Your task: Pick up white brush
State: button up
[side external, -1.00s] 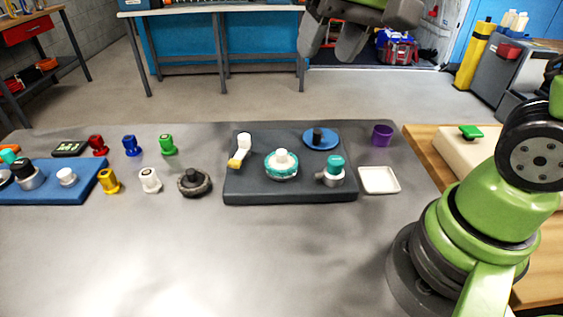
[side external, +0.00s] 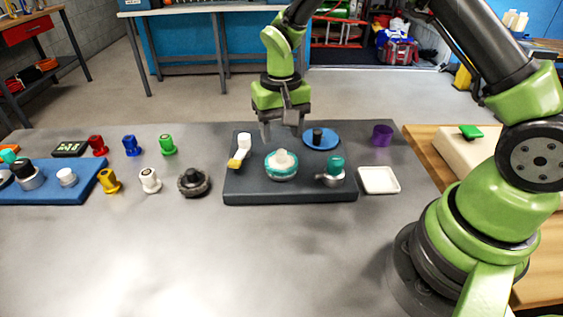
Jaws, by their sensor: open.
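A small white brush (side external: 150,180) stands on the grey table left of the dark board, between a yellow one (side external: 110,181) and a black one (side external: 194,182). My gripper (side external: 282,131) is open and empty, pointing down above the back of the dark board (side external: 290,192). It is up and to the right of the white brush, well apart from it. A white piece with a yellow tip (side external: 240,150) is on the board, left of my gripper.
Red (side external: 98,146), blue (side external: 132,146) and green (side external: 167,145) brushes stand behind the white one. The board holds a teal-and-white round piece (side external: 281,165), a blue disc (side external: 322,139) and a teal-topped knob (side external: 334,171). A blue board (side external: 60,190) lies left. The front table is clear.

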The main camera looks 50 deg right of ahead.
aim_at(282, 151)
jog(key=f, duration=0.5)
jog(key=shift+s+a, duration=0.2)
jog(key=shift+s, duration=0.05)
grip_shut()
